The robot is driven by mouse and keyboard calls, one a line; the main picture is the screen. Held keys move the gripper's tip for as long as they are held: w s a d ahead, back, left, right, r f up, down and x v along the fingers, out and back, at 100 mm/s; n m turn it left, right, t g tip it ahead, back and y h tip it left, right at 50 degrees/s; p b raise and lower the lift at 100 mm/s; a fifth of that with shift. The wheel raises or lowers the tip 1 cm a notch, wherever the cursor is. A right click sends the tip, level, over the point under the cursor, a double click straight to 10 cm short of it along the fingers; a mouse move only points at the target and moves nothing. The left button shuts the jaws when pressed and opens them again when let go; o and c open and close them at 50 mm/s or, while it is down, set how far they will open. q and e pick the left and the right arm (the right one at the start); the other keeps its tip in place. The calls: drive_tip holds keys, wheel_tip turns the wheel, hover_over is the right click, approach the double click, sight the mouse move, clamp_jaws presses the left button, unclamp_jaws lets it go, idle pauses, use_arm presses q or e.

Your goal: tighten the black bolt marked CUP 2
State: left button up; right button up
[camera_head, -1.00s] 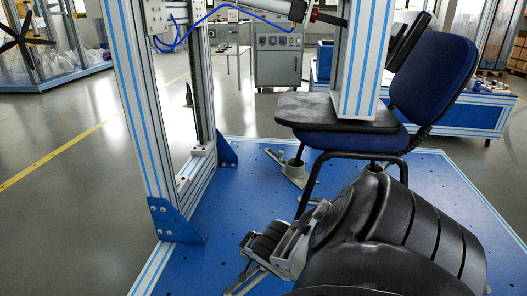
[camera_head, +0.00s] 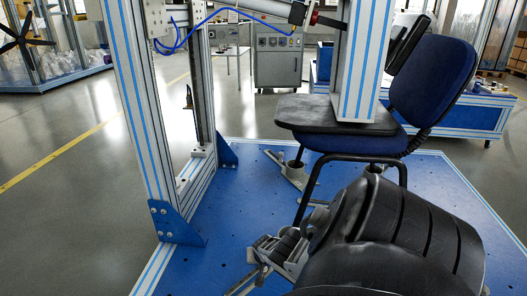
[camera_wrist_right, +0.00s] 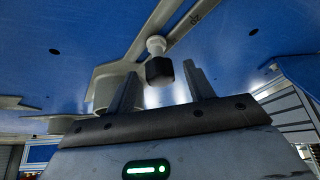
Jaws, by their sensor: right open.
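The black bolt (camera_wrist_right: 159,71) shows in the right wrist view as a dark block on a pale round stem, by a grey bracket arm with a small, partly legible mark. My right gripper (camera_wrist_right: 161,78) is open, and the bolt appears in the gap between its two fingertips; whether they reach around it or stop short, I cannot tell. A pale cup (camera_wrist_right: 103,92) is partly behind the left finger. In the head view my right gripper (camera_head: 258,256) is low over the blue platform; the bolt cannot be made out there. My left gripper is not in view.
The blue platform (camera_head: 228,191) carries the office chair (camera_head: 432,84), with a chair foot in a cup (camera_head: 294,163) on a grey bracket. An aluminium frame post (camera_head: 148,110) stands to the left. Bare platform lies between post and gripper.

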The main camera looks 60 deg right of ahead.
drive_tip(key=shift+s+n+t, duration=0.15)
drive_tip(key=shift+n+t, duration=0.15)
drive_tip(key=shift+n, duration=0.3)
drive_tip(key=shift+d+f+n+y+b, duration=0.15)
drive_tip(key=shift+n+y+b, duration=0.15)
drive_tip(key=shift+n+b, duration=0.25)
drive_tip(key=shift+n+t+b, duration=0.4)
drive_tip(key=shift+n+t, duration=0.1)
drive_tip(key=shift+n, duration=0.05)
drive_tip(key=shift+n+y, duration=0.3)
drive_tip(key=shift+n+y+b, duration=0.3)
drive_tip(key=shift+n+b, duration=0.3)
drive_tip(key=shift+b, duration=0.45)
drive_tip(key=shift+d+n+t, duration=0.1)
drive_tip(key=shift+n+t, duration=0.2)
drive_tip(key=shift+n+t+y, duration=0.3)
drive_tip(key=shift+n+y, duration=0.3)
drive_tip(key=shift+n, duration=0.5)
